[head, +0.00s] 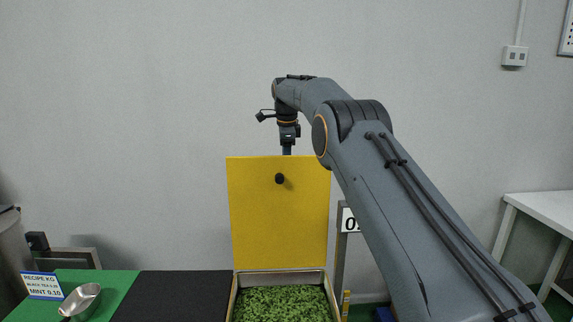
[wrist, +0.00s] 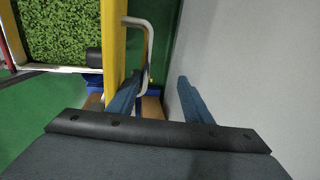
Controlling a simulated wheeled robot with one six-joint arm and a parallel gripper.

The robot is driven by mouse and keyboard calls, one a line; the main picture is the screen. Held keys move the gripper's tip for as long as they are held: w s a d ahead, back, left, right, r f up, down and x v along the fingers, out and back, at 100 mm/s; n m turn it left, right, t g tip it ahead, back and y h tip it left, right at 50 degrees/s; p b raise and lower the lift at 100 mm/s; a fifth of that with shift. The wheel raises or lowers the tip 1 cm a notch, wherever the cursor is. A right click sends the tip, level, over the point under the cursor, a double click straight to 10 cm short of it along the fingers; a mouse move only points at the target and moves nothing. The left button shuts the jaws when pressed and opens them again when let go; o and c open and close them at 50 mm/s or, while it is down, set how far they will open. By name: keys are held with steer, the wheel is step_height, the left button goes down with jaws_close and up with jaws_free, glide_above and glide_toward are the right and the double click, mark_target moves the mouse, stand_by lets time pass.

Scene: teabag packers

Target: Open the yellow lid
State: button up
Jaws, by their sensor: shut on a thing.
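The yellow lid (head: 279,225) stands upright, raised off a metal-rimmed bin (head: 234,300) full of green leaves (head: 284,303). A black knob (head: 279,178) is on its near face. In the wrist view the lid (wrist: 115,45) is seen edge-on, with the knob (wrist: 93,55) on one side and a pale bar handle (wrist: 149,50) on the other. My gripper (head: 287,150) points down at the lid's top edge. In the wrist view my gripper (wrist: 158,92) has one blue finger by the lid and handle; it is shut on the lid, but the exact contact is unclear.
A numbered sign (head: 348,220) stands right of the lid. A white table (head: 540,208) is at right. The wall is close behind.

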steer(key=shift+w+f, duration=0.4)
steer(key=shift+f, duration=0.1)
steer(key=r+b, duration=0.1)
steer(key=r, duration=0.2)
steer(key=s+r+b, duration=0.1)
steer(key=r, duration=0.2)
steer(key=s+r+b, duration=0.1)
steer(key=r, duration=0.2)
steer(key=shift+s, duration=0.2)
steer(key=shift+f, duration=0.15)
